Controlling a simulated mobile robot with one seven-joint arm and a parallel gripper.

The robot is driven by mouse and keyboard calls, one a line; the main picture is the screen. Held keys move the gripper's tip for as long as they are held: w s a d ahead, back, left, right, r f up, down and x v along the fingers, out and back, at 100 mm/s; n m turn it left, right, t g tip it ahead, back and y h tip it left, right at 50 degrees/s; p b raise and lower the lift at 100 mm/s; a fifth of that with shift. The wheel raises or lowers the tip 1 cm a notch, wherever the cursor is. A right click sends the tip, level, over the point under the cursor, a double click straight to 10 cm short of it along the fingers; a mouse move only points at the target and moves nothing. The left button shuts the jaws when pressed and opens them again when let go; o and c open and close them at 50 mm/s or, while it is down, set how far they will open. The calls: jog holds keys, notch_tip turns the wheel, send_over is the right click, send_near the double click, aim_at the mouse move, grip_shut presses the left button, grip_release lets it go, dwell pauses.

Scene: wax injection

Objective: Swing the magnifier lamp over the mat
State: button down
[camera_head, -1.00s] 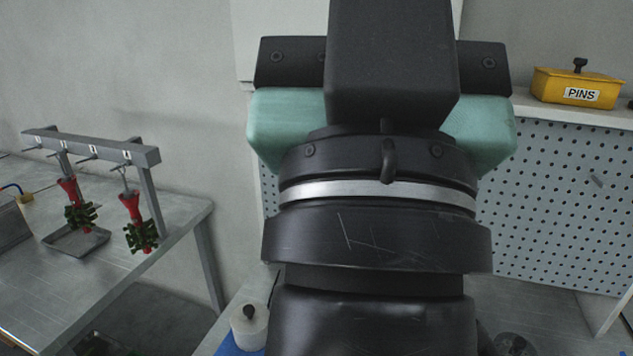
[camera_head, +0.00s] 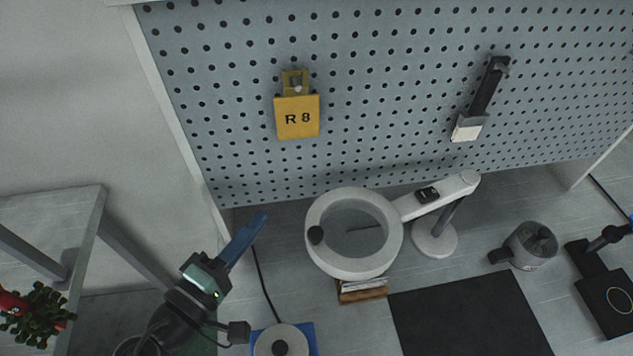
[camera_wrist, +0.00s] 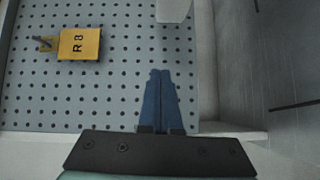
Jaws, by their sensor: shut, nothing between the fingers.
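The magnifier lamp (camera_head: 345,267) has a thick white ring head around a lens, on a white arm (camera_head: 443,194) that runs right to a round base (camera_head: 435,241). The dark mat (camera_head: 470,318) lies on the bench to the lower right of the ring. The ring is left of and behind the mat, not over it. My gripper (camera_head: 260,220) is left of the ring, clear of it, with its blue fingers together and empty. The fingers also show shut in the wrist view (camera_wrist: 160,76).
A grey pegboard (camera_head: 390,110) stands behind, with a yellow R 8 tag (camera_head: 297,117) and a black-handled tool (camera_head: 485,100). A small stack (camera_head: 362,292) lies under the ring's front. A grey pot (camera_head: 531,246) and black device (camera_head: 606,298) stand right; a white round piece (camera_head: 281,341) sits in front.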

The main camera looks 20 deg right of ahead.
jog(key=shift+h, duration=0.3)
jog(key=x, duration=0.3)
jog(key=p+x, duration=0.1)
jog(key=x, duration=0.2)
jog(key=p+x, duration=0.1)
jog(key=x, duration=0.2)
jog(key=shift+s+d, duration=0.15)
jog(key=shift+d, duration=0.5)
jog(key=s+p, duration=0.1)
jog(key=s, duration=0.1)
jog(key=s+d+p, duration=0.1)
jog(key=shift+s+f, duration=0.15)
jog(key=shift+s, duration=0.2)
jog(key=shift+s, duration=0.15)
